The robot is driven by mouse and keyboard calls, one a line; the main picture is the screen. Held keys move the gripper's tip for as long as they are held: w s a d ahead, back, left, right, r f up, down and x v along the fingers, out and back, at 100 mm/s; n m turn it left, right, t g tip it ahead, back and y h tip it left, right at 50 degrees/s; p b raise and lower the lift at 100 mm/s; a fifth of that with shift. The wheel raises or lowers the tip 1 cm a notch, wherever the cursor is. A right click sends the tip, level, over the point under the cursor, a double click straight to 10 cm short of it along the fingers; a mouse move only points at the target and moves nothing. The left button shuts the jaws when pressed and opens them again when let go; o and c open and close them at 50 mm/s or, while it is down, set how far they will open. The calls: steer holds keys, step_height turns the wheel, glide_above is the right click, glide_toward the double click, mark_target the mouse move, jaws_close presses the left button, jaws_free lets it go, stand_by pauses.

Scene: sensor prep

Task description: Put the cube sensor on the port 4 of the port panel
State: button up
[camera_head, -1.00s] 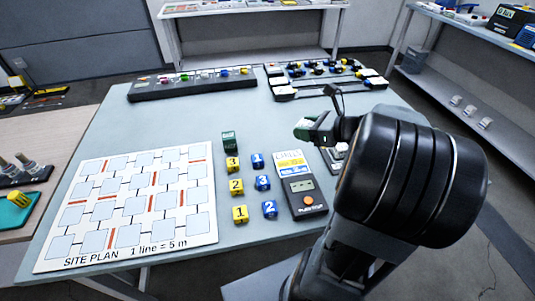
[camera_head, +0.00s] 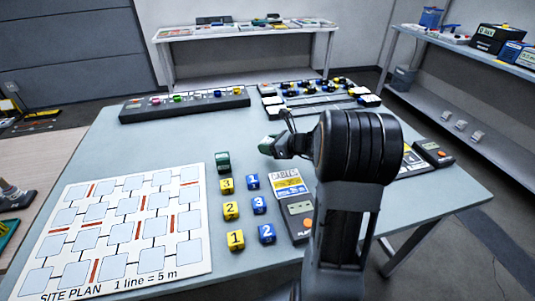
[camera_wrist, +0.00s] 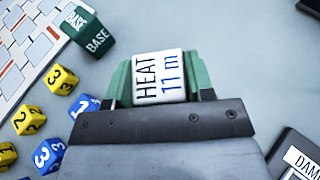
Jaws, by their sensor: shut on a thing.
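My gripper (camera_wrist: 160,84) has green fingers and is shut on a white cube marked HEAT 11 m (camera_wrist: 158,75), which I take for the cube sensor. In the head view my gripper (camera_head: 268,146) is above the middle of the table, and the cube is barely visible there. A long dark strip (camera_head: 190,105) with a row of coloured pieces lies at the back left of the table. A rack (camera_head: 315,100) with several dark, blue and yellow pieces lies at the back right. I cannot tell which is the port panel, and no port number is readable.
A white site plan board (camera_head: 115,225) covers the left front. Beside it stand a green BASE block (camera_head: 223,162), yellow numbered cubes (camera_head: 231,210) and blue numbered cubes (camera_head: 259,205). Bare tabletop (camera_head: 200,138) lies before the strip.

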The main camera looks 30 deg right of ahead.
mark_target(267, 159)
steer(key=shift+w+a+f, duration=0.15)
steer(key=shift+w+f, duration=0.15)
steer(key=shift+f, duration=0.2)
steer(key=shift+w+f+b, duration=0.1)
steer(key=shift+f+b, duration=0.45)
steer(key=shift+f, duration=1)
steer(key=shift+f, duration=0.1)
steer(key=o, duration=0.9)
